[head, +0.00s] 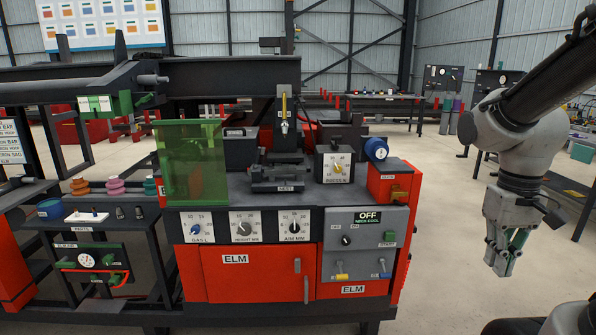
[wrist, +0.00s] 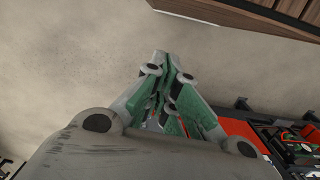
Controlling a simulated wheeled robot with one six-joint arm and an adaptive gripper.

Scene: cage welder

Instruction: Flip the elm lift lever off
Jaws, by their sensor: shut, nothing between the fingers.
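The red ELM machine (head: 235,259) stands at the centre of the head view. A grey control panel (head: 363,232) is on its front right. My gripper (head: 500,266) hangs to the right of the machine, pointing down, apart from the panel. Its fingers are shut and empty; they also show in the wrist view (wrist: 167,72).
A round selector knob (head: 346,240) and a green button (head: 388,236) sit above the levers. A red door with an upright handle (head: 306,280) is left of the panel. Bare floor lies between machine and gripper.

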